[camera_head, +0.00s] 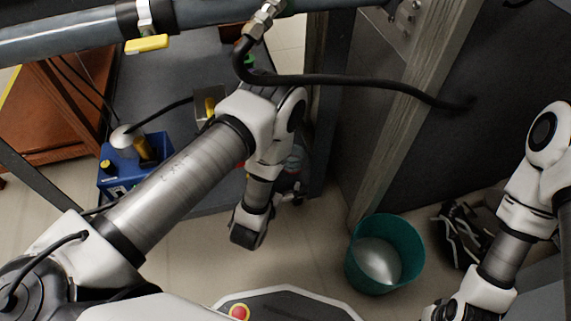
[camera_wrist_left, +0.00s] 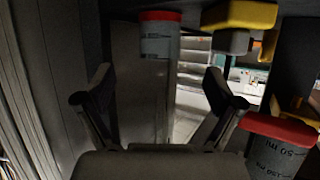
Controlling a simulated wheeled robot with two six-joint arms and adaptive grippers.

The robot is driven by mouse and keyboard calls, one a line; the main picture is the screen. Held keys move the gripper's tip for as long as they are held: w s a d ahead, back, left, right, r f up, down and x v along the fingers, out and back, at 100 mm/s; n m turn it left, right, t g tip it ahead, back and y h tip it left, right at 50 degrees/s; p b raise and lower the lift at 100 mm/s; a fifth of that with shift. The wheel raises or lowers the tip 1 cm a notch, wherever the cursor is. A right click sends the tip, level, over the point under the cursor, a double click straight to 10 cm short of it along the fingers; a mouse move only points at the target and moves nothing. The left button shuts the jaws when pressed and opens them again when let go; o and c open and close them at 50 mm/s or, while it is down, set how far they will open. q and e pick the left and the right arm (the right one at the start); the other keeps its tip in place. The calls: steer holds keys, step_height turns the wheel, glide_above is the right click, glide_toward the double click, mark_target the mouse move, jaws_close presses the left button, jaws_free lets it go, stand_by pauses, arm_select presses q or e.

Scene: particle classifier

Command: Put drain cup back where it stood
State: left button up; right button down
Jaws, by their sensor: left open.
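My left gripper (camera_wrist_left: 160,88) is open in the left wrist view, with its fingers spread wide and nothing between them. A pale grey cylinder with a red top (camera_wrist_left: 160,38) shows ahead, above the gap between the fingers. A second grey cylinder with a red top and dark lettering (camera_wrist_left: 278,150) is at the lower right, beside the right finger. I cannot tell which, if either, is the drain cup. In the head view my left arm reaches under the pipe, and its gripper is mostly hidden.
A teal bucket (camera_head: 406,261) stands on the floor beside a wooden post (camera_head: 405,125). A black hose (camera_head: 345,82) crosses above my left arm. A blue box (camera_head: 122,178) is at left. A yellow block (camera_wrist_left: 240,15) hangs at the wrist view's top. Dark panel walls (camera_wrist_left: 50,70) close the left.

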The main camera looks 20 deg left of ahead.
arm_select(q)
steer(key=s+a+f+g, duration=0.1)
steer(key=s+a+g, duration=0.2)
steer(key=s, duration=0.9)
steer(key=s+a+f+g, duration=0.1)
steer(key=s+a+g, duration=0.3)
steer(key=s+g, duration=0.6)
steer(key=s, duration=0.3)
steer(key=shift+f+n+g, duration=0.25)
steer(key=shift+n+g, duration=0.05)
steer(key=shift+n, duration=0.1)
steer(key=shift+s+a, duration=0.1)
